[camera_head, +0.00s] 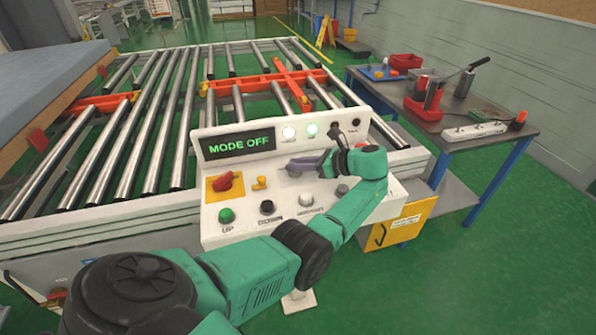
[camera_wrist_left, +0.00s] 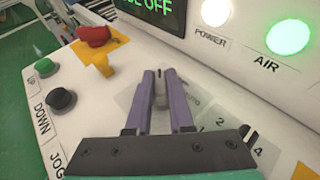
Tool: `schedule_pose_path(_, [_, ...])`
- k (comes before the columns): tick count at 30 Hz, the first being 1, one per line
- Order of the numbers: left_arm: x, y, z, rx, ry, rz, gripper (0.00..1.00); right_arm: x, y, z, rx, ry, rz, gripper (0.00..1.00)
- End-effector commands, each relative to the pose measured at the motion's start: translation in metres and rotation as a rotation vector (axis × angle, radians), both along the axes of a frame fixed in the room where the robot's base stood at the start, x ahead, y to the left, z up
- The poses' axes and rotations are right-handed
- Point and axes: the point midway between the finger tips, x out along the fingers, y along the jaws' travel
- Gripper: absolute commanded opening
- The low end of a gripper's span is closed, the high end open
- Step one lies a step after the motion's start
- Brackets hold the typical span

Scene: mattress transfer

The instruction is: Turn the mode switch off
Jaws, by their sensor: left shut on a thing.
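The control panel (camera_head: 350,212) fills the middle of the head view, and its display (camera_head: 238,146) reads "MODE OFF" in green. My left gripper (camera_head: 291,168) reaches over the panel from the right with its purple fingers just below the display and lamps. In the left wrist view, the gripper (camera_wrist_left: 160,76) is shut on the small grey mode switch (camera_wrist_left: 160,92), with one finger on each side. Part of a mode label and the numbers 2 and 4 show to the right of the switch. The fingers hide most of it in the head view. My right gripper is not in view.
A red switch (camera_head: 226,182), a yellow lever (camera_head: 260,183), a green UP button (camera_head: 226,215) and a black DOWN button (camera_head: 267,207) sit left of the gripper. Two lamps (camera_head: 289,133) glow. A roller conveyor (camera_head: 180,90) lies behind; a tool table (camera_head: 480,140) stands right.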

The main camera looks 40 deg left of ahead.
Motion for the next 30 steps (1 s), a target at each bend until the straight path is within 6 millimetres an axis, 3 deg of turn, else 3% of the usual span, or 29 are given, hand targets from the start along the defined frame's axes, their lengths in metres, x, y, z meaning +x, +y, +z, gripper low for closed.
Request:
schedule_pose_path(17, [-0.0025,0.0009,-0.0048,-0.009,0.009,0.044,0.00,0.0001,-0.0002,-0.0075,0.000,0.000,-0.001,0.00])
schedule_pose_path(18, [-0.0025,0.0008,-0.0048,-0.009,0.009,0.044,0.31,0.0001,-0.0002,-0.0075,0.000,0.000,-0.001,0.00])
schedule_pose_path(20, [-0.0021,0.0008,-0.0043,-0.007,0.008,0.042,0.50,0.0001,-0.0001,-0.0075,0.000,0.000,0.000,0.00])
schedule_pose_path(30, [-0.0008,0.0008,-0.0002,-0.004,0.004,0.038,0.50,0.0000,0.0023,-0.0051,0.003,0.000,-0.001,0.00])
